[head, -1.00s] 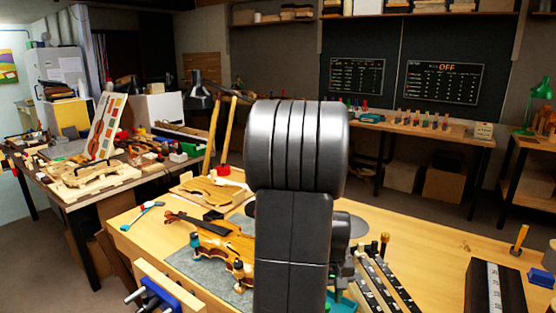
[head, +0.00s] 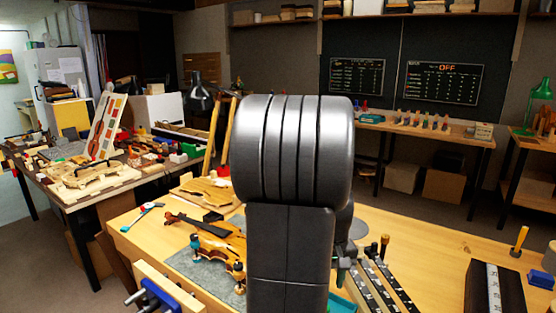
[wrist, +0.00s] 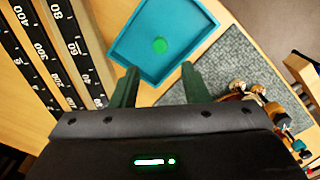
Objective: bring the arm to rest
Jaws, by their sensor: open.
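My arm stands raised in the middle of the head view and hides part of the bench behind it. My gripper (wrist: 158,88) shows in the wrist view with its two dark green fingers apart and nothing between them. A green round spot (wrist: 160,45) lies in the tray. In the head view only a bit of the tray (head: 341,305) shows beside my arm.
A violin (head: 225,245) lies on a grey mat (head: 195,262) with clamps on it. Black marked strips (head: 385,285) lie right of my arm. A blue vise (head: 160,296) sits at the front edge. A black box (head: 495,288) stands at right. Bare wood lies between strips and box.

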